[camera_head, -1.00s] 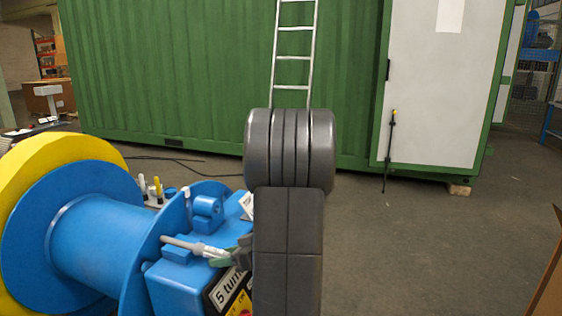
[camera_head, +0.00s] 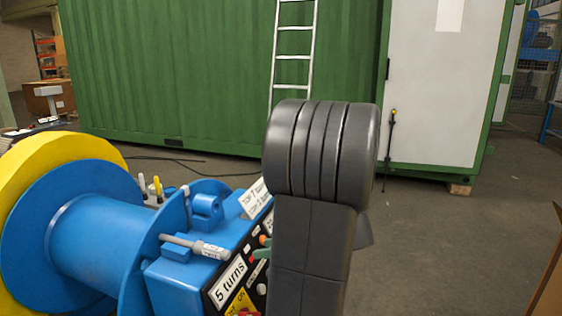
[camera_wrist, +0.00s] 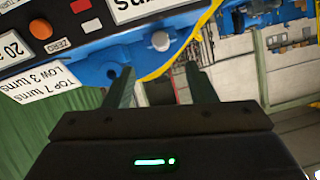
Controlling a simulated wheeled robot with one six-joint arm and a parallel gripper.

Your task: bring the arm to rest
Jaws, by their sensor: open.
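My gripper (camera_wrist: 162,90) shows in the wrist view with its two fingers spread apart and nothing between them. The blue machine's control panel (camera_wrist: 75,25) lies beyond the fingertips, towards the upper left of that view, apart from them as far as I can tell. In the head view my dark grey arm (camera_head: 318,180) stands upright in the middle, and my gripper is hidden behind it. The blue machine (camera_head: 180,280) with its "5 turns" label (camera_head: 230,279) is just left of my arm.
A large blue drum (camera_head: 100,240) with a yellow rim (camera_head: 75,146) fills the lower left. A grey-handled lever (camera_head: 195,246) sits on the machine. A green container (camera_head: 180,80) with a ladder (camera_head: 292,70) stands behind.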

